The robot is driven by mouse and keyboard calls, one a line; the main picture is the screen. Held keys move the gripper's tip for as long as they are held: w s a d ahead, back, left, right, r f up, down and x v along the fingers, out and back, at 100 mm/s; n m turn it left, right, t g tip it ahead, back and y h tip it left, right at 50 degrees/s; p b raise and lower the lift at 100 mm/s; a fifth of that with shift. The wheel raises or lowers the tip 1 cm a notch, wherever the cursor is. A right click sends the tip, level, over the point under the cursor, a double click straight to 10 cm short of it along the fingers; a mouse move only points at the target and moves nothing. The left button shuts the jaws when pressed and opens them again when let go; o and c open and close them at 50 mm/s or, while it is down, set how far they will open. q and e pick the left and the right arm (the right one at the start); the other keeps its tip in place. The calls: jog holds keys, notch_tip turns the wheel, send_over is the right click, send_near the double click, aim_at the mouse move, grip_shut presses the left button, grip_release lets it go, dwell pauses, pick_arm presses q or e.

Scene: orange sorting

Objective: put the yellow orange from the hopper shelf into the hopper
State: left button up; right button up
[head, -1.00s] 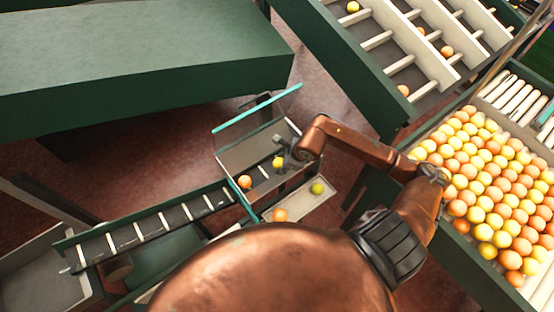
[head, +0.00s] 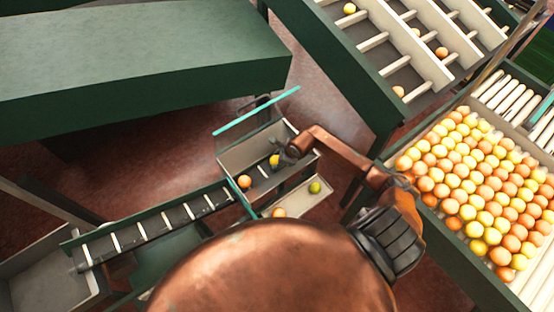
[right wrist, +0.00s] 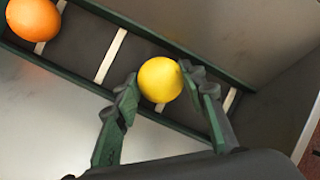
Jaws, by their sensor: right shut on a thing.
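The yellow orange (head: 274,161) is between the fingers of my right gripper (head: 281,160), which is shut on it. The right wrist view shows the yellow orange (right wrist: 160,80) with a finger on each side, over the dark slatted belt (right wrist: 75,50). In the head view it is inside the outline of the hopper (head: 238,158). I cannot tell its exact height above the belt. The hopper shelf (head: 298,200) juts out below the hopper, with a yellow-green orange (head: 314,188) and an orange-coloured one (head: 279,213) on it. My left gripper is not in view.
Another orange-coloured fruit (head: 244,181) lies on the belt at the hopper's left; it also shows in the right wrist view (right wrist: 33,18). A slatted conveyor (head: 150,228) runs down to the left. A full fruit table (head: 360,200) stands at right.

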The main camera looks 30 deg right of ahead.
jog(key=shift+f, duration=0.1)
jog(key=o, duration=0.9)
jog(key=shift+r, duration=0.3)
jog(key=shift+b+v, duration=0.9)
jog(key=shift+v, duration=5)
jog(key=shift+a, duration=0.1)
